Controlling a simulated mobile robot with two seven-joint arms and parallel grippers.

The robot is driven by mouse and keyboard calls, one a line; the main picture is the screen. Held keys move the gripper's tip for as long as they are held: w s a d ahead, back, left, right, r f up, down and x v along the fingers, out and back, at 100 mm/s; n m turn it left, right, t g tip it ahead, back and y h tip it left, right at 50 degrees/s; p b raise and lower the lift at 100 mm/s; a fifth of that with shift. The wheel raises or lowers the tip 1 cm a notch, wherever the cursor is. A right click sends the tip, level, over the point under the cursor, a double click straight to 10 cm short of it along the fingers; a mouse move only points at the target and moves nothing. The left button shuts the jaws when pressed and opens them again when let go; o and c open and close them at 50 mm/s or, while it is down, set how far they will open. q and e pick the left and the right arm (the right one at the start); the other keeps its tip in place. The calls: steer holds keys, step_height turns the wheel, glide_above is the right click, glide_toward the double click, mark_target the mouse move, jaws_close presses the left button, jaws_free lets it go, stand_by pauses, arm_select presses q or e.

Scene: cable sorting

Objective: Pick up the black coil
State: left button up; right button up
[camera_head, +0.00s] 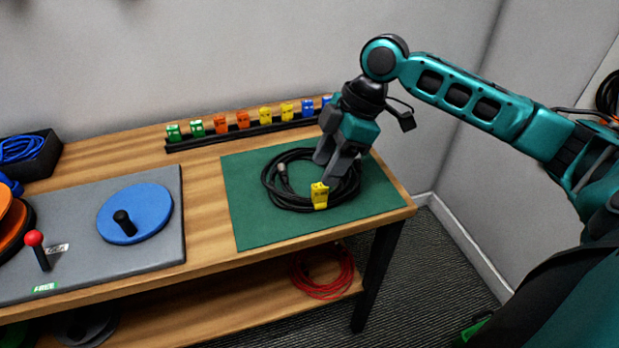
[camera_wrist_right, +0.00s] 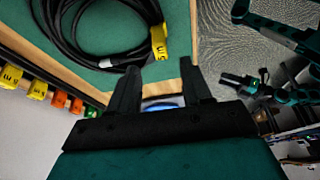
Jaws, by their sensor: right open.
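The black coil (camera_head: 281,193) lies on the green mat (camera_head: 252,222) at the right end of the table. A yellow tag (camera_head: 320,196) is fixed on its front side. My right gripper (camera_head: 337,172) is open, pointing down over the right part of the coil, and hides some of it. In the right wrist view the open, empty fingers (camera_wrist_right: 158,90) show with the coil (camera_wrist_right: 75,40) beyond them, to the upper left. I cannot tell the exact height of the fingertips above the coil. My left gripper is not in view.
A black rack (camera_head: 245,132) with several coloured tags stands along the wall behind the mat. A grey board (camera_head: 70,270) with a blue disc (camera_head: 140,212) and a red-knobbed lever (camera_head: 36,243) is at left. A black box (camera_head: 38,155) holds blue cable. A red coil (camera_head: 322,280) lies on the lower shelf.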

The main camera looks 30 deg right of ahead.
mark_target(320, 187)
steer(key=shift+s+d+b+x, duration=0.15)
steer(key=shift+b+x, duration=0.3)
steer(key=shift+x, duration=1.05)
steer(key=shift+s+d+b+x, duration=0.15)
steer(key=shift+b+x, duration=0.25)
steer(key=shift+x, duration=1.15)
steer(key=shift+w+f, duration=0.1)
steer(key=shift+c, duration=0.5)
jaws_close()
